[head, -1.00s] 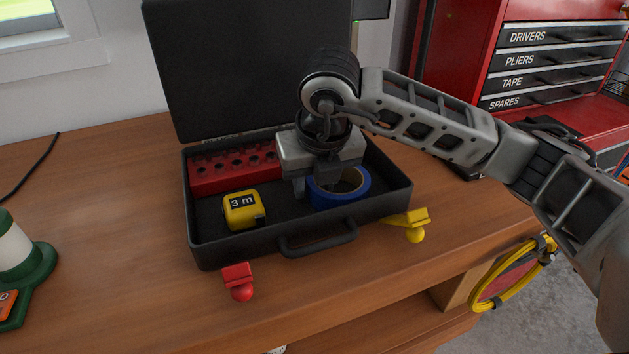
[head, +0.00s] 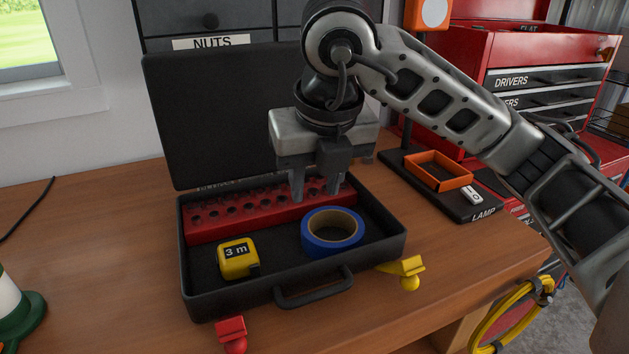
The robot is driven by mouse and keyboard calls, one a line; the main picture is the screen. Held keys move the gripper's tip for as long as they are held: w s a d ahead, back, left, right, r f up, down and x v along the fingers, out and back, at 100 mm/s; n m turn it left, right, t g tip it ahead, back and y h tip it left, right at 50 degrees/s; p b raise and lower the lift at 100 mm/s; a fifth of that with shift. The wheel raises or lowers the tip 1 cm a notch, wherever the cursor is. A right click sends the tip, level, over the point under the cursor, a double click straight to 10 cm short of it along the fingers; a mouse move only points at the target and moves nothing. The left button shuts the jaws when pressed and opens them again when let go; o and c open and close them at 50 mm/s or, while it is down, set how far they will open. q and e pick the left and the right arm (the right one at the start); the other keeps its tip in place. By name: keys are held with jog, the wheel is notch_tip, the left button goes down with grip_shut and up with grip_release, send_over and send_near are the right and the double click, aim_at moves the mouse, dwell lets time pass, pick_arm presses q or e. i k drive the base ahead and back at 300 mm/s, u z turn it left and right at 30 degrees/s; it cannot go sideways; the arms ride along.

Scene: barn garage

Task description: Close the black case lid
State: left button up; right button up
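The black case (head: 225,296) lies on the wooden bench with its lid (head: 210,120) standing upright, open at the back. Inside are a red holed rack (head: 215,227) along the back, a yellow 3 m tape measure (head: 238,258) at front left and a blue tape roll (head: 332,232) at the right. My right gripper (head: 321,192) hangs over the case, fingers pointing down and apart, with nothing visible between them. It is in front of the lid, above the rack and behind the tape roll. My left gripper is not in view.
An orange tray (head: 438,171) sits on a dark lamp base (head: 470,207) to the right. A red tool chest (head: 545,60) stands behind. The bench left of the case is mostly clear.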

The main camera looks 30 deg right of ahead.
aim_at(211, 105)
jog(key=k, duration=1)
